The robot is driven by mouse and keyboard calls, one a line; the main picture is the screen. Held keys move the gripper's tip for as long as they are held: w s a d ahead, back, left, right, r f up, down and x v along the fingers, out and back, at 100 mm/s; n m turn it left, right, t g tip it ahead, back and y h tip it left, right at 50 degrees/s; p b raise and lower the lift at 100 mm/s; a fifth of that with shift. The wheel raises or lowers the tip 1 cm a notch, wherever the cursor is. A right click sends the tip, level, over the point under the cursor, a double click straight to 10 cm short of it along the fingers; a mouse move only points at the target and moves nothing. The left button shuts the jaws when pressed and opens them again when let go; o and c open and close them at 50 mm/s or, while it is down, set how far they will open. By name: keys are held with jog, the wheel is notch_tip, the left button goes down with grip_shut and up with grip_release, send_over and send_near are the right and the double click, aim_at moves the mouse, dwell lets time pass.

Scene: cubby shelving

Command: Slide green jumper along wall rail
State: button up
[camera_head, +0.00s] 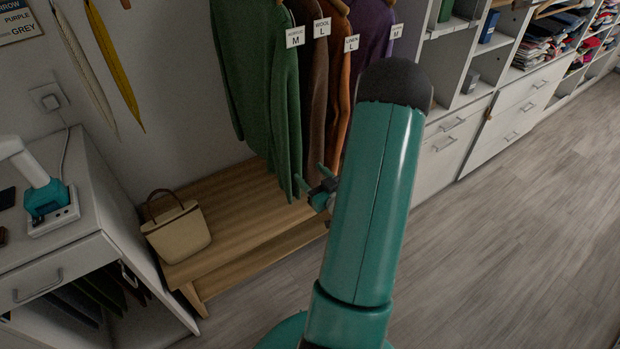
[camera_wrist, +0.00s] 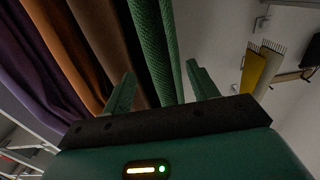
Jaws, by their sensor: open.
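The green jumper (camera_head: 257,80) hangs against the wall at the left end of a row of garments, with a tag reading M beside it. Its rail is out of view above. In the wrist view, part of the green jumper (camera_wrist: 150,45) runs down toward the space between my gripper's fingers. My gripper (camera_wrist: 160,85) is open, with one finger on each side of that green fabric. In the head view my gripper (camera_head: 318,195) is small, beside the lower end of the jumper, and partly hidden by my arm. I cannot tell whether the fingers touch the fabric.
Brown (camera_head: 312,90), orange (camera_head: 337,110) and purple (camera_head: 372,30) garments hang close on the right. A wooden bench (camera_head: 240,205) with a beige handbag (camera_head: 178,232) stands below. A white cabinet (camera_head: 85,215) is at left, shelving (camera_head: 455,60) at right. Scarves hang on the wall left of the jumper.

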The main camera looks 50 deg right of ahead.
aim_at(289, 150)
jog(key=x, duration=1.2)
jog(key=shift+w+d, duration=0.1)
jog(key=shift+w, duration=0.3)
jog(key=c, duration=1)
jog(key=shift+w+a, duration=0.4)
jog(key=shift+a, duration=0.9)
jog(key=shift+w+a, duration=0.35)
jog(key=shift+a, duration=0.9)
jog(key=shift+w+a, duration=0.4)
jog(key=shift+a, duration=0.9)
jog(key=o, duration=1.4)
